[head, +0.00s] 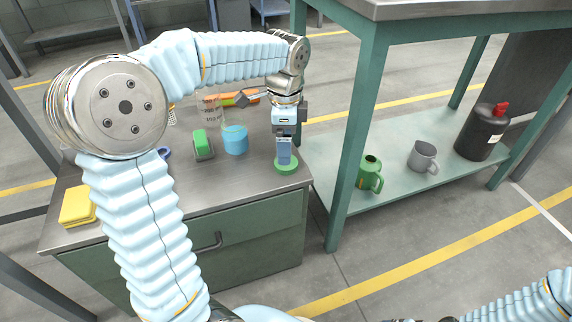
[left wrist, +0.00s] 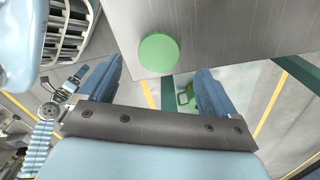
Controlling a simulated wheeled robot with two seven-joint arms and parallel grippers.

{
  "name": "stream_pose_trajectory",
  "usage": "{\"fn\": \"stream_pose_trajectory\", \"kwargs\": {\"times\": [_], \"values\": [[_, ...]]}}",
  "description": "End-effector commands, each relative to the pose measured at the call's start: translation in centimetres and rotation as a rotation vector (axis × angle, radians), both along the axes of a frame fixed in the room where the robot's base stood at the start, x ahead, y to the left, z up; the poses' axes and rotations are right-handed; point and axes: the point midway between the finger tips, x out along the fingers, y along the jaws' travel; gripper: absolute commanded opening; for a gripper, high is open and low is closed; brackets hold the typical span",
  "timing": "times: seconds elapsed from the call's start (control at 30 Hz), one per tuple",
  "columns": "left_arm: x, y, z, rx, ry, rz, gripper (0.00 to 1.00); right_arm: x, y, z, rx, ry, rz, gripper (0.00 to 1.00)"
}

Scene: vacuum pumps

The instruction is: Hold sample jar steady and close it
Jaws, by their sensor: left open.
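A flat round green lid-like piece (head: 287,168) lies on the metal bench top near its right front corner. It also shows in the left wrist view (left wrist: 158,54) as a plain green disc close to the bench edge. My left gripper (head: 284,155) points down just above it, fingers spread and empty; I cannot tell whether they touch it. A light blue cylindrical container (head: 235,141) stands behind and left of it; I cannot tell whether this is the sample jar. My right gripper seems to show small in the left wrist view (left wrist: 70,86), its jaw state unclear.
A green block on a dark base (head: 203,146), a clear graduated beaker (head: 210,108) and yellow sponges (head: 77,206) are on the bench. Beside it, a green-framed table (head: 372,90) carries a green mug (head: 369,174), a grey mug (head: 423,156) and a black canister (head: 482,132) on its shelf.

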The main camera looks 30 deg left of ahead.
Motion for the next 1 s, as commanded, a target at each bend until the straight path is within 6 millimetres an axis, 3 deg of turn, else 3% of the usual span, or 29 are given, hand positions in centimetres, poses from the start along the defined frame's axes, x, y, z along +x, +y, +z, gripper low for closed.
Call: {"fn": "stream_pose_trajectory", "kwargs": {"times": [0.33, 0.7, 1.0], "values": [[0.0, 0.0, -0.3, 0.000, 0.000, 0.000, 0.91, 0.0, 0.0, -0.1, 0.000, 0.000, 0.000, 0.90], [0.0, -0.2, -5.0, 0.000, 0.001, -0.001, 0.91, -0.1, 0.2, -1.4, 0.004, 0.003, 0.002, 0.90], [0.0, -0.2, -5.3, 0.000, -0.001, -0.001, 0.91, -0.1, 0.2, -1.4, 0.005, 0.004, 0.003, 0.90]]}}
